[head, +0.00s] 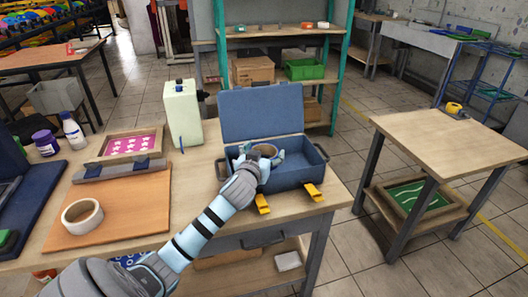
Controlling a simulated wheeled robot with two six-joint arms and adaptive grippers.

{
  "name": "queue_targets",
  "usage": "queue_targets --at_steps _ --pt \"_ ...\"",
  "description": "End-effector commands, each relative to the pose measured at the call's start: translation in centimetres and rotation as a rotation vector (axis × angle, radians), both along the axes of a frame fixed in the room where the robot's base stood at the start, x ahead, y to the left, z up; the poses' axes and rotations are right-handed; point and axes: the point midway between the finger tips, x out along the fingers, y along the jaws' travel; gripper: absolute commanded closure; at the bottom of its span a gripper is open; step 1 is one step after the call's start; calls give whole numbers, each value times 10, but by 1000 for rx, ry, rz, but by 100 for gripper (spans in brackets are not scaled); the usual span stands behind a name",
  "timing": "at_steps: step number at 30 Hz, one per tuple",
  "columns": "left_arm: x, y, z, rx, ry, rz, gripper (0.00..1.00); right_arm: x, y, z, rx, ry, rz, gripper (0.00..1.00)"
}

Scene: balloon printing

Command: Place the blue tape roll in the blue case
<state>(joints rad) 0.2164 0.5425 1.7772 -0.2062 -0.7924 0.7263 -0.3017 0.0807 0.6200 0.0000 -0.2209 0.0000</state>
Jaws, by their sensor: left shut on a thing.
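The blue case (311,176) stands open on the near table, its lid (262,113) raised at the back and two yellow latches at its front. My left gripper (266,157) reaches over the front wall into the case's opening and is shut on a tape roll, taken as the blue tape roll (266,149). The roll's brown core shows between the fingers; its outer side is mostly hidden. I cannot tell whether it touches the case floor. My right gripper is not in view.
A white tape roll (82,216) lies on an orange-brown board (120,205) at the left. A pale green container (182,113) stands left of the case. A separate wooden table (448,138) stands at the right.

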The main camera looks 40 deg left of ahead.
Motion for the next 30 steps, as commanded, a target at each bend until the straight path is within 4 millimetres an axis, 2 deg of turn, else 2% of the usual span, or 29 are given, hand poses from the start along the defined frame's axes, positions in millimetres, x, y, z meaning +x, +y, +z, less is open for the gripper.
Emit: queue_targets --at_steps 6,7,10,11,21,26,30 --pt "0 0 -5 0 1 0 52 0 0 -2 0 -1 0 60" --pt "0 0 -6 -2 1 0 21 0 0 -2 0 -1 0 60" --pt "0 0 -6 -2 2 0 5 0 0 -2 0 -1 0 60" --pt "0 0 -6 -2 2 0 3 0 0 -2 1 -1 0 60" --pt "0 0 -5 -3 2 -1 3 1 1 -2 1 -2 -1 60" --pt "0 -1 11 -2 -1 -2 3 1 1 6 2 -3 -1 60" --pt "-30 -14 17 2 2 -5 3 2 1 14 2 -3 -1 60"
